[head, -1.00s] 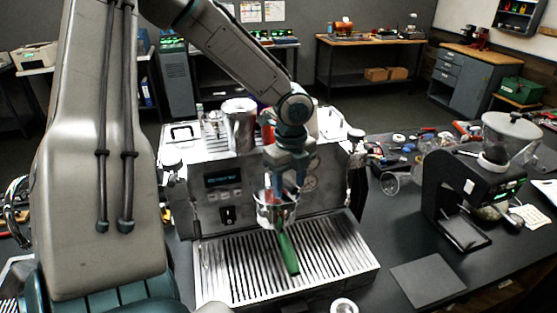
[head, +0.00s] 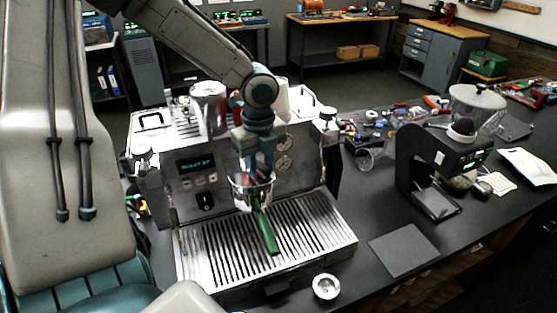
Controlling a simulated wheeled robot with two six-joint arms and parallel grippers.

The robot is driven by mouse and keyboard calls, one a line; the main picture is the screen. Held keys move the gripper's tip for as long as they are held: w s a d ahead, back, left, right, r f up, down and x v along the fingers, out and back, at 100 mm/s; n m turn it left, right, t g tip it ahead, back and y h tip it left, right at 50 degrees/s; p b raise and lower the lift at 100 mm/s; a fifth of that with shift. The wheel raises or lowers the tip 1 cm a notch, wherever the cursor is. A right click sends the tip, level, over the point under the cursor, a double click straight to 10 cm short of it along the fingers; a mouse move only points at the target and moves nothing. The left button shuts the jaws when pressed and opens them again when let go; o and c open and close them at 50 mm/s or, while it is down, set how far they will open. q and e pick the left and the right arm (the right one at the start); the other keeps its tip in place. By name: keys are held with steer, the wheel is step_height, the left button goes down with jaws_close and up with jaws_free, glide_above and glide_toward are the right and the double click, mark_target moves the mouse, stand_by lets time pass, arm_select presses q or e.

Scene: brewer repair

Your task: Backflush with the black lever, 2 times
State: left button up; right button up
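The espresso machine (head: 293,187) stands on the dark bench with its display lit. A portafilter with a green handle (head: 266,233) sits at the group, its metal bowl (head: 250,192) below my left gripper; its handle points forward over the slatted drip tray (head: 210,252). My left gripper (head: 260,168) points down in front of the group, just above the bowl. Its fingers overlap the group, so I cannot tell whether they are open, shut or touching anything. I cannot make out the black lever; the gripper may cover it. A black switch (head: 204,201) is on the front panel. My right gripper is not in view.
A small round white-rimmed piece (head: 326,286) lies before the drip tray. A metal pitcher (head: 209,108) stands on the machine. A black grinder (head: 440,165), a grey mat (head: 403,250) and loose parts (head: 375,130) are to the right. The bench's front right is clear.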

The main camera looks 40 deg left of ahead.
arm_select(q)
steer(key=shift+s+a+m, duration=0.2)
steer(key=shift+s+m, duration=0.4)
steer(key=shift+m, duration=0.25)
steer(key=shift+s+a+m, duration=0.2)
steer(key=shift+s+m, duration=0.35)
steer(key=shift+m, duration=0.3)
steer(key=shift+s+a+m, duration=0.5)
steer(key=shift+s+m, duration=0.05)
steer(key=shift+m, duration=0.55)
steer(key=shift+s+a+m, duration=0.45)
steer(key=shift+s+m, duration=0.05)
steer(key=shift+m, duration=0.6)
stand_by(1.1)
steer(key=shift+w+d+n, duration=0.5)
steer(key=shift+w+n, duration=0.05)
steer(key=shift+n, duration=0.65)
steer(key=shift+w+d+n, duration=0.5)
steer(key=shift+w+n, duration=0.05)
steer(key=shift+n, duration=0.65)
steer(key=shift+w+d+n, duration=0.35)
steer(key=shift+w+n, duration=0.45)
steer(key=shift+n, duration=0.3)
steer(key=shift+w+d+n, duration=0.3)
steer(key=shift+w+n, duration=0.45)
steer(key=shift+n, duration=0.35)
steer(key=o, duration=0.4)
steer(key=shift+s+a, duration=0.1)
